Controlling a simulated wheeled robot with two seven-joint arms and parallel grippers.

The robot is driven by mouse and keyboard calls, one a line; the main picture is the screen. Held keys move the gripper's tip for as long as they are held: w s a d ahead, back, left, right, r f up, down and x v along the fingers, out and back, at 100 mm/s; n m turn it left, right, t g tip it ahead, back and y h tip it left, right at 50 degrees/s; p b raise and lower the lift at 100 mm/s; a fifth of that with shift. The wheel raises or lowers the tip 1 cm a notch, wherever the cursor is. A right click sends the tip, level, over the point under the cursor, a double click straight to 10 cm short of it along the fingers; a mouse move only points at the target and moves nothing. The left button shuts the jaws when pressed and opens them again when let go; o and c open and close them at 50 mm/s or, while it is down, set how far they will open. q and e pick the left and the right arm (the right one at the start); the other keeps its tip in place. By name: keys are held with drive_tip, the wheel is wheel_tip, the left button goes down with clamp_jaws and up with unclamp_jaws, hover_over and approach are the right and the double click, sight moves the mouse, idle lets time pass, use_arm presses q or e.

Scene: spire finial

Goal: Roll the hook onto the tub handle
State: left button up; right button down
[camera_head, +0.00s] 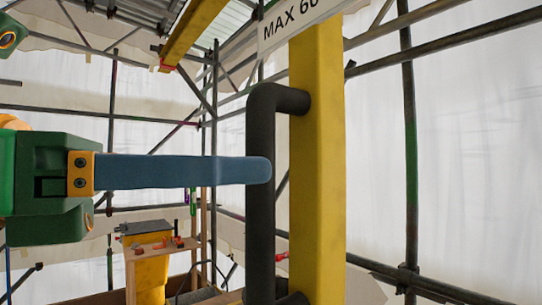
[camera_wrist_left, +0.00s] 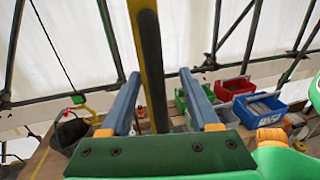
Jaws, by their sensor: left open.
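A black bar handle (camera_head: 261,150) is fixed to a yellow post (camera_head: 318,170) in the head view. My left gripper (camera_head: 262,170) is level with the handle's upright part, and one blue finger crosses in front of it. In the left wrist view the dark handle (camera_wrist_left: 152,70) runs between the two open fingers (camera_wrist_left: 160,75), with gaps on both sides. I cannot make out the hook. A yellow container (camera_head: 152,275) stands low at the back; I cannot tell whether it is the tub. My right gripper is not in view.
A white "MAX 60" sign (camera_head: 295,25) is on the post. A yellow beam (camera_head: 192,35) hangs overhead. Scaffold poles (camera_head: 410,140) and white sheeting surround the place. The left wrist view shows a dark bucket (camera_wrist_left: 68,138), a red bin (camera_wrist_left: 233,90) and a blue bin (camera_wrist_left: 259,112).

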sight(325, 169)
use_arm(q)
drive_tip(key=x, duration=0.4)
drive_tip(key=shift+w+p, duration=0.3)
drive_tip(key=shift+s+a, duration=0.1)
drive_tip(key=shift+c, duration=0.9)
drive_tip(key=shift+a, duration=0.1)
clamp_jaws()
